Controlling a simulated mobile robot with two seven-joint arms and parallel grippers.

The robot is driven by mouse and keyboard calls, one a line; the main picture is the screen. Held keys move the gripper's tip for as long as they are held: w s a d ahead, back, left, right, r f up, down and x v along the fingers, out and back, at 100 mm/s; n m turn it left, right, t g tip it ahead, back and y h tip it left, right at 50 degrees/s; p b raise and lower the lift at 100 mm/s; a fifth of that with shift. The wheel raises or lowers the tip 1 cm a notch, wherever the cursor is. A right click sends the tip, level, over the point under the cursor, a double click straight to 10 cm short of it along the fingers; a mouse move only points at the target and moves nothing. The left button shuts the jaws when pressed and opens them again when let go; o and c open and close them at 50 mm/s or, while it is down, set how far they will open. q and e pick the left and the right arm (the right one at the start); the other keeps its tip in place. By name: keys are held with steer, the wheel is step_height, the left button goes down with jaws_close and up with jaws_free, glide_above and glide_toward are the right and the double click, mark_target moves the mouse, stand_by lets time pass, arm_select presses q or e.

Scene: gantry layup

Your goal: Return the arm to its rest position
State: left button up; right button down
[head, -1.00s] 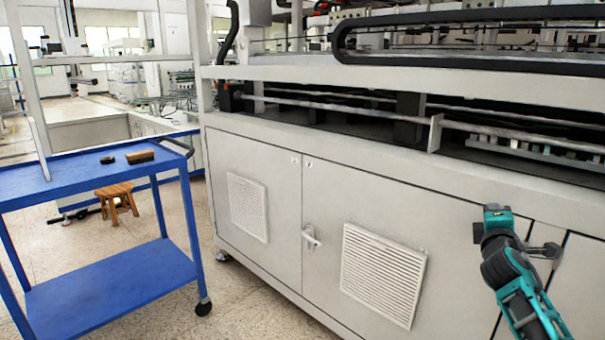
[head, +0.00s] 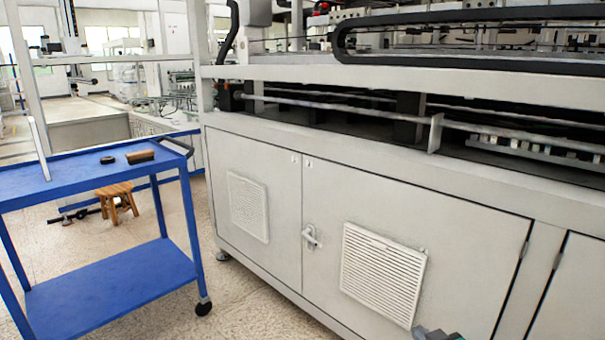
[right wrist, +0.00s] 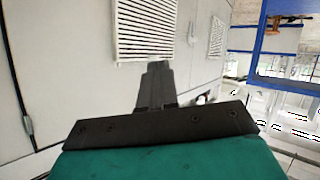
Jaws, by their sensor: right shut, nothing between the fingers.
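My right gripper (head: 436,334) shows only as a small dark tip at the bottom edge of the head view, in front of the machine's cabinet. In the right wrist view, its dark fingers (right wrist: 156,88) are shut together with nothing between them. They point toward the white cabinet front, apart from or against it I cannot tell. Most of my right arm is out of the head view. My left gripper is not in view.
A large white machine cabinet (head: 270,250) with vent grilles (head: 384,272) and a door handle (head: 310,236) fills the middle and right.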

steer(key=s+a+f+g+y, duration=0.1)
steer(key=s+a+f, duration=0.3)
steer(key=s, duration=0.6)
steer(key=s+a+f+g+y, duration=0.15)
steer(key=s+a, duration=0.35)
steer(key=s, duration=0.6)
arm_select(q)
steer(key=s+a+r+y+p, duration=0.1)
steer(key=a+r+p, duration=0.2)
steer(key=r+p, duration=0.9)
steer(key=p, duration=0.6)
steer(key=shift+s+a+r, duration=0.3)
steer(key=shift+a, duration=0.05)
arm_select(e)
steer(key=s+d+r+m+h, duration=0.1)
steer(key=d+r, duration=0.2)
steer(key=r, duration=1)
steer(key=shift+s, duration=0.35)
steer(key=shift+f+h, duration=0.1)
steer(key=shift+h, duration=0.15)
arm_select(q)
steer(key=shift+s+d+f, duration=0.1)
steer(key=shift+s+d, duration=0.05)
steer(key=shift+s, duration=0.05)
